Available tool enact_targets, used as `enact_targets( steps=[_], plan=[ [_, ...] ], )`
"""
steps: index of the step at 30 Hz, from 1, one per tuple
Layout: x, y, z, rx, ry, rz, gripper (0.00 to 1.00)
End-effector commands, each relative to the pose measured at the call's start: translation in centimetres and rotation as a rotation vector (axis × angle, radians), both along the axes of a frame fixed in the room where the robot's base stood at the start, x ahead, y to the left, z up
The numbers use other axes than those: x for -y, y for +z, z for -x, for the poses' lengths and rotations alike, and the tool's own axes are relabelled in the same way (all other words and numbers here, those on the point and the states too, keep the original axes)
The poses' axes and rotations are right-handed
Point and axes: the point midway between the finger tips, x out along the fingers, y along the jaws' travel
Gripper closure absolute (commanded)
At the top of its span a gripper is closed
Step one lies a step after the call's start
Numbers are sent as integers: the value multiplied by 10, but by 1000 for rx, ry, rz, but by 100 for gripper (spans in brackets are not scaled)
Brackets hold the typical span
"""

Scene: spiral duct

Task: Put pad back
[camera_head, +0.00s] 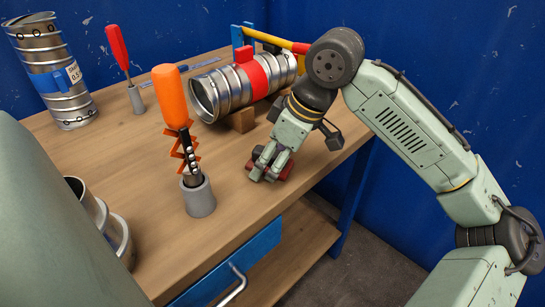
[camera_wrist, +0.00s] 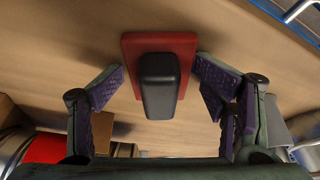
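The pad is most likely the red plate with a dark grip block (camera_wrist: 160,82), lying on the wooden table. In the head view a red edge of the pad (camera_head: 286,170) shows beside and below my gripper (camera_head: 266,170), which hides most of it. In the wrist view my gripper (camera_wrist: 162,74) is open, with one finger left and one finger right of the dark block. Gaps show between both fingers and the block. Nothing is held.
The spiral duct (camera_head: 225,91) with a red band rests on a wooden cradle (camera_head: 243,120) behind my gripper. An orange-handled tool (camera_head: 170,98) stands in a grey holder (camera_head: 198,196) to the left. The table's right edge (camera_head: 330,165) is close to my gripper.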

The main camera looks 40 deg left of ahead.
Motion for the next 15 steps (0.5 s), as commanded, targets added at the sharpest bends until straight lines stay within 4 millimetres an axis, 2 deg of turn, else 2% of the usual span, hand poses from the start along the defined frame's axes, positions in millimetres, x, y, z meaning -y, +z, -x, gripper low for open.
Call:
enact_targets(
  steps=[7, 15],
  plan=[
    [3, 23, -2, 3, -2, -3, 34],
    [25, 80, -9, 2, 0, -5, 34]
  ],
)
